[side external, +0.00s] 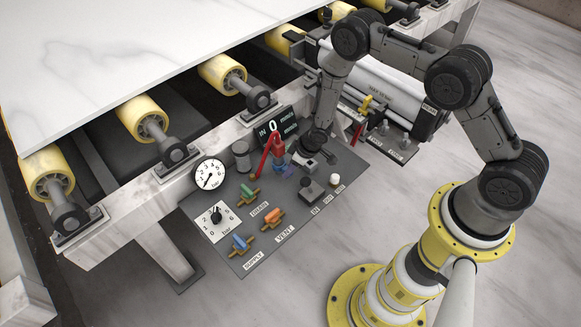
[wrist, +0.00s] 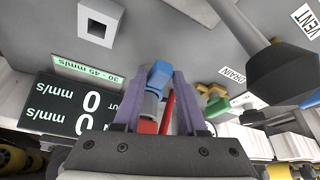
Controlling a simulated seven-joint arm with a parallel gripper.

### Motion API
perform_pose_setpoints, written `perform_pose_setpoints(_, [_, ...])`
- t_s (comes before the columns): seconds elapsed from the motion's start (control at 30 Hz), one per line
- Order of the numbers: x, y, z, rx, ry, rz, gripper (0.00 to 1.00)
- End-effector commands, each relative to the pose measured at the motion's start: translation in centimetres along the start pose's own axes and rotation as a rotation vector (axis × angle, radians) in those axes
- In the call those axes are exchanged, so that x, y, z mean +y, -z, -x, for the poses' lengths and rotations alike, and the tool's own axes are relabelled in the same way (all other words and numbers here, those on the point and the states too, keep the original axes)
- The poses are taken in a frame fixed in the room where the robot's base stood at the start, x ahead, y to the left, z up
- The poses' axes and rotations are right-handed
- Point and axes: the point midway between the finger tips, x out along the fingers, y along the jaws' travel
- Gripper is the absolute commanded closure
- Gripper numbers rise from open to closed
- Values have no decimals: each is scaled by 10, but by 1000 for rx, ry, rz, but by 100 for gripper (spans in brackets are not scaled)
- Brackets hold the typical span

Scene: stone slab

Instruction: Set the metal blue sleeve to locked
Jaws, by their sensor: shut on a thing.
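The blue sleeve (side external: 279,160) is at the red lever (side external: 272,142) near the back of the grey panel. In the wrist view the blue part (wrist: 159,74) shows between the two purple fingers of my gripper (wrist: 160,88), with a grey metal piece (wrist: 150,106) and red parts (wrist: 168,112) beside and below it. My gripper is shut on the blue sleeve. In the side external view my wrist comes down from the right and the fingers are partly hidden there. I cannot tell whether the sleeve sits locked or unlocked.
A speed display (side external: 273,127) stands close behind. A gauge (side external: 210,174), a dial (side external: 215,221) and green (side external: 249,193), orange (side external: 273,217) and blue (side external: 240,243) valves lie to the left. A black knob (side external: 310,188) and a white button (side external: 334,180) lie to the right.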

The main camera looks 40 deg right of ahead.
Motion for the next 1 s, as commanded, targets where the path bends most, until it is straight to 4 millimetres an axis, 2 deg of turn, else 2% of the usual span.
perform_pose_setpoints(0.33, [-2,1,1,2,3,12,100])
perform_pose_setpoints(0.6, [-2,11,24,2,2,12,100])
perform_pose_setpoints(0.83, [-2,12,25,4,2,12,100])
perform_pose_setpoints(0.87, [-2,12,25,4,2,12,58])
perform_pose_setpoints(1.0, [-1,12,25,5,1,9,32])
